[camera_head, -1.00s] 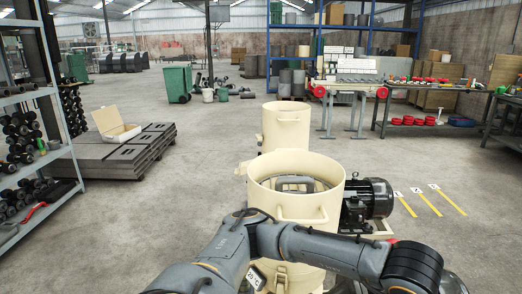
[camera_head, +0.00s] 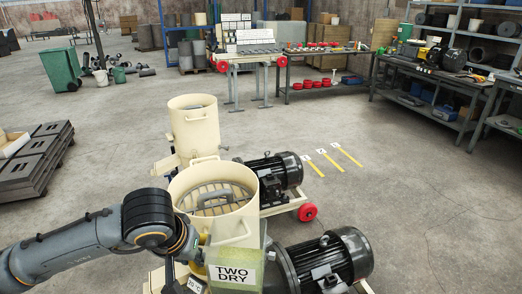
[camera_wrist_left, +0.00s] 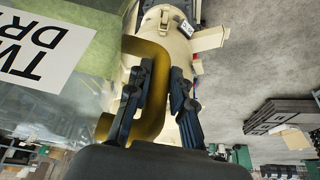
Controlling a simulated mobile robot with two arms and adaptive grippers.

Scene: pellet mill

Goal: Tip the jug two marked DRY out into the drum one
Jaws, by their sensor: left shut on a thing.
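Jug two (camera_head: 251,276), clear with pale green contents and a white TWO DRY label, stands roughly upright at the bottom of the head view, before the near drum's right side. It also fills the left of the left wrist view (camera_wrist_left: 75,105). My left gripper (camera_wrist_left: 160,95) is shut on its yellow-brown handle (camera_wrist_left: 158,62). In the head view the fingers are mostly hidden behind the wrist. The near cream drum (camera_head: 240,228) is open-topped, with a grille and a grey bar inside. A second cream drum (camera_head: 195,135) stands behind it. I can read no number on either drum.
A black motor (camera_head: 272,178) sits on a red-wheeled base right of the drums. Another black motor (camera_head: 330,262) lies close right of the jug. Grey slabs (camera_head: 35,165) are stacked at left. The floor at right is clear, with yellow marked strips (camera_head: 347,153).

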